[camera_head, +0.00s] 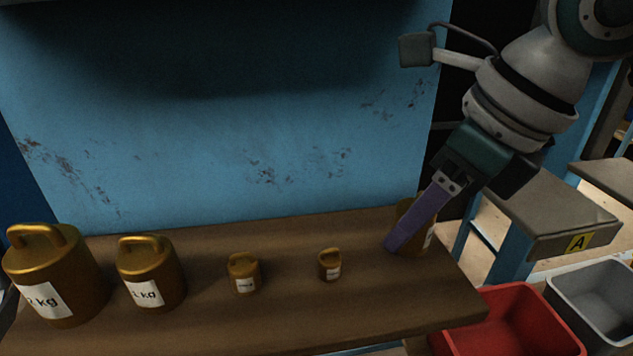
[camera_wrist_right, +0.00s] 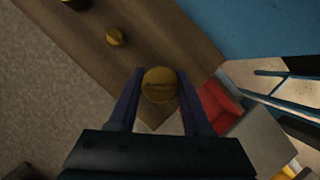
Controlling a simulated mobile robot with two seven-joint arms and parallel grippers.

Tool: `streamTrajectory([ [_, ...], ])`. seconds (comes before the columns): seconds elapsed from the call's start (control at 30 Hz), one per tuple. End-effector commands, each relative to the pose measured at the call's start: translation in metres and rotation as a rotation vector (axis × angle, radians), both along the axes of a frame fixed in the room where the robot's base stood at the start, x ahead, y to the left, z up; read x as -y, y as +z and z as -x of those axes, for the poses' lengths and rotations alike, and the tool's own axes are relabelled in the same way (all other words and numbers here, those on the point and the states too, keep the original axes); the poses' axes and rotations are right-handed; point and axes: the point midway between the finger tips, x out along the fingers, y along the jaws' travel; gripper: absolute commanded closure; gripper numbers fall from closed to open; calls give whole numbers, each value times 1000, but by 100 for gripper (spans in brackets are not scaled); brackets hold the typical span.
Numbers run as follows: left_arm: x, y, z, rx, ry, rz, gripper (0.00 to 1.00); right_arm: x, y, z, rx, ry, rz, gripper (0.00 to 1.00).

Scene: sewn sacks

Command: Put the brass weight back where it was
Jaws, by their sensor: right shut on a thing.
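A brass weight (camera_head: 404,212) stands upright at the right end of the wooden table, largely hidden behind a purple finger of my right gripper (camera_head: 398,240). A sliver of its white label shows. In the right wrist view, the round top of this weight (camera_wrist_right: 160,84) lies between the two fingers of my right gripper (camera_wrist_right: 158,95), which is shut on it. Whether its base touches the table is hard to tell. My left gripper is not in view.
A 2 kg weight (camera_head: 88,285), a 1 kg weight (camera_head: 168,280), a smaller weight (camera_head: 244,268) and a smallest one (camera_head: 328,262) stand in a row on the table (camera_head: 290,320). Beyond its right edge are a red bin (camera_head: 510,320) and a grey bin (camera_head: 595,300). A blue panel (camera_head: 220,150) stands behind.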

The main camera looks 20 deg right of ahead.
Motion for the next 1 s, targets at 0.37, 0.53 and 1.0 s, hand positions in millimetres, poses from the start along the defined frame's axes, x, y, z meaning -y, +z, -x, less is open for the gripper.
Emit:
streamTrajectory([
  [0.37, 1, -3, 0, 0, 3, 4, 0, 0, -25, 0, 4, 0, -2, 100],
  [0.53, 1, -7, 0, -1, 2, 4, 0, 0, -30, 1, 0, 0, 0, 49],
  [1.0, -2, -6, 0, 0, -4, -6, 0, 0, -28, 1, 0, -1, 0, 20],
])
